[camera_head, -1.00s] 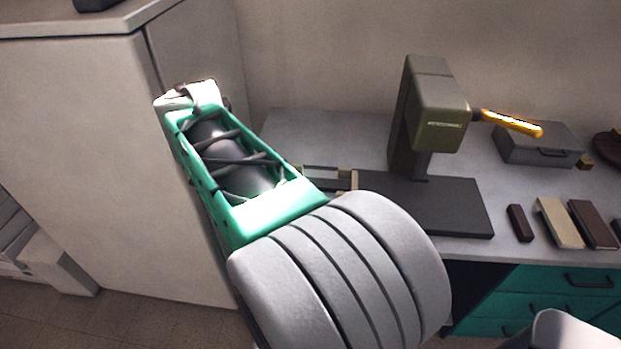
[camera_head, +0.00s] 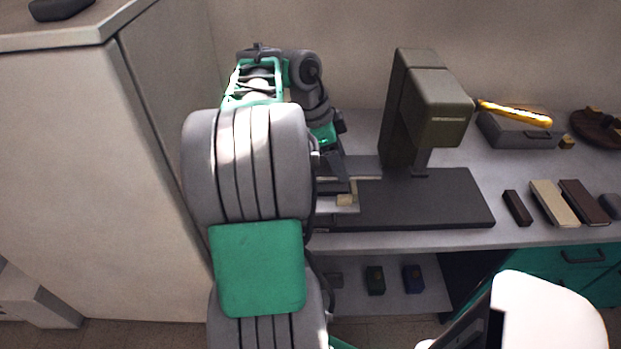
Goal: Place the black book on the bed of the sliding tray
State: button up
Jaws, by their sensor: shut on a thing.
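My gripper (camera_head: 335,187) points down at the left of the olive press, partly hidden behind my own arm. It is shut on a dark thing that looks like the black book; its outline is hard to separate from the dark fingers. Most of the tray is hidden by my arm. I cannot tell whether the book touches the tray bed.
A cream book (camera_head: 554,203) and a dark brown book (camera_head: 584,202) lie to the right. A tall cabinet (camera_head: 75,170) is close on the left. A grey case (camera_head: 520,131) lies behind.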

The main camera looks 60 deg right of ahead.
send_over(318, 187)
jog(key=f, duration=0.6)
jog(key=shift+w+a, duration=0.15)
jog(key=shift+a, duration=0.25)
jog(key=f, duration=0.1)
jog(key=w+f, duration=0.1)
jog(key=f, duration=0.1)
jog(key=shift+f, duration=0.55)
jog(key=shift+f, duration=0.1)
jog(key=o, duration=1.7)
